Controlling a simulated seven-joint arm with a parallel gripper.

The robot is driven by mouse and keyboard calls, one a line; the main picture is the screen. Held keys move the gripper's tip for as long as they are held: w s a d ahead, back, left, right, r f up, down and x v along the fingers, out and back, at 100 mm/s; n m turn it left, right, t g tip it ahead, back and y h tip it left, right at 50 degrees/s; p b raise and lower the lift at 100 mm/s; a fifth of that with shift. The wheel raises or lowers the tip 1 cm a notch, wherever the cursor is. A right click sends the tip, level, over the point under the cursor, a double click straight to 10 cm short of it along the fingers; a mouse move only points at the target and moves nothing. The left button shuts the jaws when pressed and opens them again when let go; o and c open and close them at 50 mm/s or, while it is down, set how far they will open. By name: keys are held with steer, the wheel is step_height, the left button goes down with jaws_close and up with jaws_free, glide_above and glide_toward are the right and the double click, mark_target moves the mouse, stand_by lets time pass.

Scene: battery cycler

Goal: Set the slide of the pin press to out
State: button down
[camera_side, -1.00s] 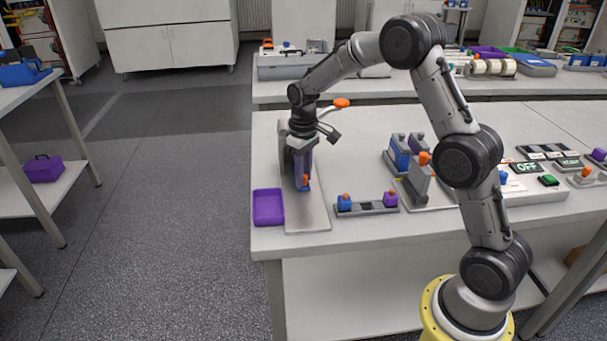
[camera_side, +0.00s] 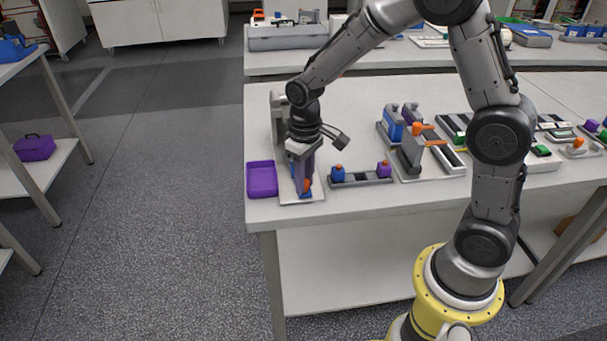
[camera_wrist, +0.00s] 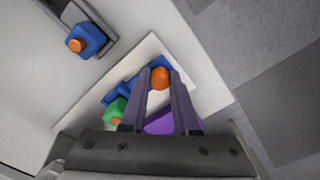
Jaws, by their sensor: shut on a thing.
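The pin press has a grey column (camera_side: 279,115) and a pale base plate (camera_side: 287,197) at the left end of the table. Its blue slide (camera_side: 308,194) is at the front end of the plate, and also shows in the wrist view (camera_wrist: 119,97). A green piece with an orange spot (camera_wrist: 115,111) sits on the slide. My gripper (camera_side: 305,182) points down over the front of the plate. Its fingers are shut on the slide's orange knob (camera_wrist: 160,75). My arm covers the top of the press in the side view.
A purple tray (camera_side: 261,179) lies just left of the plate. A grey holder (camera_side: 358,180) with a blue and a purple piece stands to the right. Another fixture (camera_side: 411,153) with an orange lever stands farther right. The table's front edge is close.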

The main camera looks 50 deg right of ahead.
steer(key=shift+s+a, duration=0.15)
steer(key=shift+a, duration=0.05)
steer(key=c, duration=0.7)
jaws_free()
steer(key=shift+o, duration=0.2)
step_height(320, 180, up, 14)
